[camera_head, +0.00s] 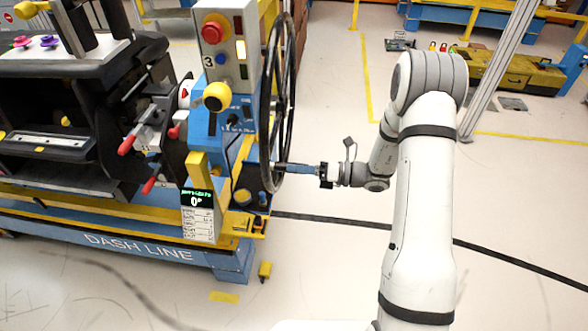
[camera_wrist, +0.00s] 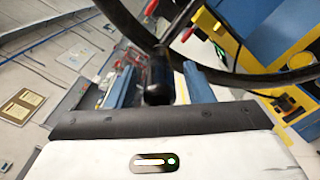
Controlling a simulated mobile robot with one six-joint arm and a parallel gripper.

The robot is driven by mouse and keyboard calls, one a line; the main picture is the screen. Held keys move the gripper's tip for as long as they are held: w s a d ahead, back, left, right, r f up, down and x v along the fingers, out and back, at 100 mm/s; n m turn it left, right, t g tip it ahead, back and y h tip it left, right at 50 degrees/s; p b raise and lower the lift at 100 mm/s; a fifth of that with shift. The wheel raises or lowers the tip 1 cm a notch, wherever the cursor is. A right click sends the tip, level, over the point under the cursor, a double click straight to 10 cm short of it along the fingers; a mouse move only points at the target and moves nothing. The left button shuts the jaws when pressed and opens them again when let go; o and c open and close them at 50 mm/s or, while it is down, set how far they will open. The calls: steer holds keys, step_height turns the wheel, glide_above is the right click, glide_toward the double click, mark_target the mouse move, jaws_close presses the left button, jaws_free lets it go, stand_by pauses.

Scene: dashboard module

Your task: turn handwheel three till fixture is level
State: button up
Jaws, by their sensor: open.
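The handwheel (camera_head: 293,80) is a large black wheel seen nearly edge-on, on the right side of the blue station marked 3. The fixture holds a black dashboard module (camera_head: 70,112), which looks about level. My gripper (camera_head: 284,168) is at the wheel's lower rim. In the wrist view, the dark wheel rim (camera_wrist: 235,79) crosses above, and a black handle knob (camera_wrist: 157,84) stands between my two open blue fingers. I cannot tell whether a finger touches it.
A control box (camera_head: 229,50) with a red button and a yellow knob (camera_head: 216,97) sits beside the wheel. The blue and yellow base marked DASH LINE (camera_head: 140,247) runs below. The floor (camera_head: 330,270) is clear to the front right.

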steer(key=d+b, duration=0.1)
steer(key=d, duration=0.5)
steer(key=shift+s, duration=0.35)
